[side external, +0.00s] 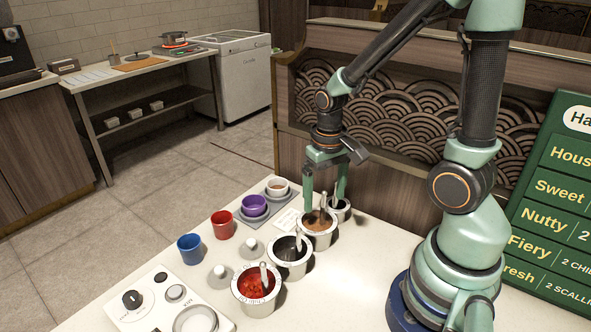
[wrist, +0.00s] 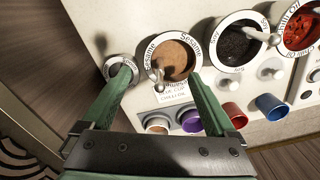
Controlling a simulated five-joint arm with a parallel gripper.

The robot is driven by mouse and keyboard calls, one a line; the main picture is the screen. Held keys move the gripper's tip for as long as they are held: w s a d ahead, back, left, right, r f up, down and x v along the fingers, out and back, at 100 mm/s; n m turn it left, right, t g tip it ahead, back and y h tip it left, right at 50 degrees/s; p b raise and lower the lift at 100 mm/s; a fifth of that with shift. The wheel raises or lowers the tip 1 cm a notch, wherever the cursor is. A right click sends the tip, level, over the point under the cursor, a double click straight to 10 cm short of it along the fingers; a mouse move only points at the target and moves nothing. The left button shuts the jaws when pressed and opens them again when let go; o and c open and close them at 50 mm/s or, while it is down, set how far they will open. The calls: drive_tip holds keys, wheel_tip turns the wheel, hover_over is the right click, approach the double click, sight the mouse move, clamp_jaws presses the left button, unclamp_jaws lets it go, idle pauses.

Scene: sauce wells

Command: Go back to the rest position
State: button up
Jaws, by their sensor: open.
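My gripper (side external: 326,187) is open, pointing down over the sauce wells at the far end of the counter. In the wrist view its two green fingers (wrist: 158,82) are spread wide with nothing held between them. The sesame well (side external: 320,238), with tan sauce and a spoon, lies just below and between the fingers; it also shows in the wrist view (wrist: 186,62). A smaller well (side external: 342,214) with a spoon is beside it, partly behind a finger. A dark sauce well (side external: 290,262) and a red chili oil well (side external: 257,300) stand nearer, each with a spoon.
A control panel (side external: 160,305) is at the front left. A green menu board (side external: 555,205) stands right of my arm. A patterned wooden panel (side external: 400,120) rises behind.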

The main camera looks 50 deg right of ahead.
drive_tip(key=shift+r, duration=4.5)
drive_tip(key=a+r+n+t, duration=0.4)
drive_tip(key=a+r+t, duration=0.1)
drive_tip(key=a+r, duration=0.1)
drive_tip(key=shift+w+r+t, duration=0.15)
drive_tip(key=shift+w+t, duration=0.05)
drive_tip(key=shift+t, duration=0.1)
